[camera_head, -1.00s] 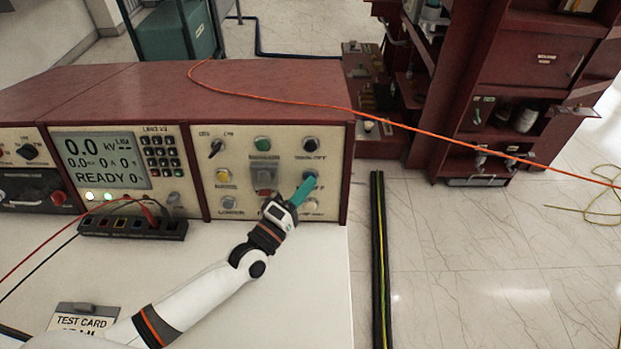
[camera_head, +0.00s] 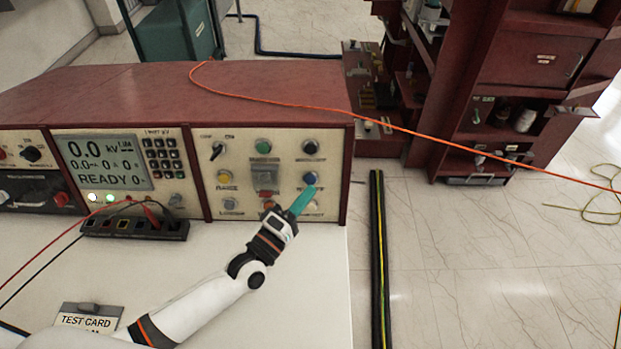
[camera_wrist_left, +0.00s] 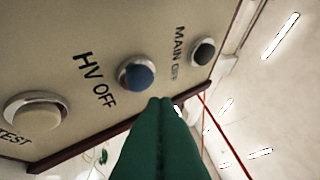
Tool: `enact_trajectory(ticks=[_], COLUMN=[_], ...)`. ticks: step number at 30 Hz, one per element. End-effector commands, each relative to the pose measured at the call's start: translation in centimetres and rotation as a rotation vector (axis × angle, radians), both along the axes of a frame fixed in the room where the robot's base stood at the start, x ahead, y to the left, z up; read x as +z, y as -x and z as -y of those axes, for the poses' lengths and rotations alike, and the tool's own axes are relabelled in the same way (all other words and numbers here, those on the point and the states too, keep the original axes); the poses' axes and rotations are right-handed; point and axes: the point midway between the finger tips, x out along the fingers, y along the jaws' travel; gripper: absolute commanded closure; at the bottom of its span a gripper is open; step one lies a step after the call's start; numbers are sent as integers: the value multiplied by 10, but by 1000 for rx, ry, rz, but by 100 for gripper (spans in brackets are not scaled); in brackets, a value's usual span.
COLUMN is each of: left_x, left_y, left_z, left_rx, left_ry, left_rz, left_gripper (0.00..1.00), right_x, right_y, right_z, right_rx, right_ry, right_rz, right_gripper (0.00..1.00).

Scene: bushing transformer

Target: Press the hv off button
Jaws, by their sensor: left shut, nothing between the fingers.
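The HV OFF button is a blue round button on the right side of the control panel; it shows in the head view (camera_head: 310,178) and in the left wrist view (camera_wrist_left: 137,75), with its label beside it. My left gripper (camera_head: 310,190) has its green fingers together and empty. In the head view its tips are just below the blue button. In the left wrist view the fingertips (camera_wrist_left: 160,102) appear close to the button's edge, with the button face uncovered. Whether they touch the panel I cannot tell. My right gripper is not in view.
A black MAIN OFF button (camera_wrist_left: 203,52) and a whitish TEST button (camera_wrist_left: 35,115) flank the blue one. A red button (camera_head: 267,206) sits close to my left wrist. An orange cable (camera_head: 420,131) crosses over the console (camera_head: 130,90).

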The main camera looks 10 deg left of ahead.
Motion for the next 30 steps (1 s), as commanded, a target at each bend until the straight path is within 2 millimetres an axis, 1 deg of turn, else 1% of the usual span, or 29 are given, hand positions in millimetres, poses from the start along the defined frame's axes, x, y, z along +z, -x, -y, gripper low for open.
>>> enact_trajectory(ticks=[1,3,12,16,30], left_x=[4,6,11,11,11], left_y=[6,13,38,41,41], left_z=[1,3,8,8,8], left_rx=[-1,-1,-1,-1,-1], left_ry=[0,-1,0,0,0], left_rz=[-2,-3,-2,0,0], left_gripper=[100,100,100,100,100], right_x=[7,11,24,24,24], right_y=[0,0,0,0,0], right_z=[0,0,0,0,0], right_rx=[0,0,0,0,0], right_ry=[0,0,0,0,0], right_rz=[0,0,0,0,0], right_gripper=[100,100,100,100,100])
